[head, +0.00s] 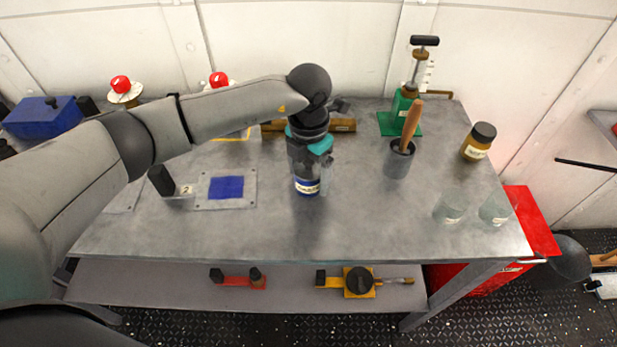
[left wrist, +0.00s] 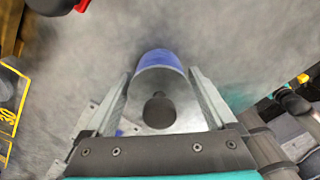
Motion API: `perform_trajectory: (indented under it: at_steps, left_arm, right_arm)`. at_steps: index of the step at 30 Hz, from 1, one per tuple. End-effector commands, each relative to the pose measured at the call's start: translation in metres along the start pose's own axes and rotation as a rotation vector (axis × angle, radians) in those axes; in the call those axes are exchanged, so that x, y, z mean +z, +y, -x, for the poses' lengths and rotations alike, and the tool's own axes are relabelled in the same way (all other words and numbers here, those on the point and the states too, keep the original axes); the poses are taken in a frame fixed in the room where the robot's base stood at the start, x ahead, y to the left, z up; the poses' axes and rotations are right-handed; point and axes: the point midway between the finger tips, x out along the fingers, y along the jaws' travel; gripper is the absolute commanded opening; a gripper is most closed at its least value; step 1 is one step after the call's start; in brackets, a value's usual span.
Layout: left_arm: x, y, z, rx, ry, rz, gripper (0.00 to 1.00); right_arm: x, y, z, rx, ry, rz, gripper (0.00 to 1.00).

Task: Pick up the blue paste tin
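The blue paste tin (head: 307,186) is upright near the middle of the workbench, with a blue body and a pale label. My left gripper (head: 309,170) points down over it with a finger on each side. In the left wrist view the tin (left wrist: 160,62) fills the space between the two fingers (left wrist: 160,88), which lie against its sides. Its grey top with a dark round knob faces the camera. Whether its base touches the bench is hard to tell. My right gripper is out of view.
On the workbench (head: 240,232), a plate (head: 246,201) with a blue square lies left of the tin. To the right are a mortar-like cup (head: 398,163) with a wooden handle, a brown jar (head: 478,143) and two clear glasses (head: 449,208). A green-based pump (head: 400,118) stands behind.

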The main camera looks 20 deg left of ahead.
Motion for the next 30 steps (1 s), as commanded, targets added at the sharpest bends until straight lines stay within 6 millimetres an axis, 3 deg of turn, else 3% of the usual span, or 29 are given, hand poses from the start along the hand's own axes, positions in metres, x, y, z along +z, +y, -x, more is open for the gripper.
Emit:
perform_trajectory:
  at_steps: [2,22,30]
  left_arm:
    - [0.0000,0.0002,0.0003,0.000,0.000,0.000,0.80]
    - [0.0001,0.0003,0.0007,0.000,-0.001,0.001,0.05]
    - [0.0007,0.0004,0.0027,0.000,-0.002,0.001,0.05]
  right_arm:
    - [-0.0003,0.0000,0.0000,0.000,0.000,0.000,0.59]
    - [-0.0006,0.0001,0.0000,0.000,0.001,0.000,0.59]
    - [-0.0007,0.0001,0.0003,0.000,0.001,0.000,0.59]
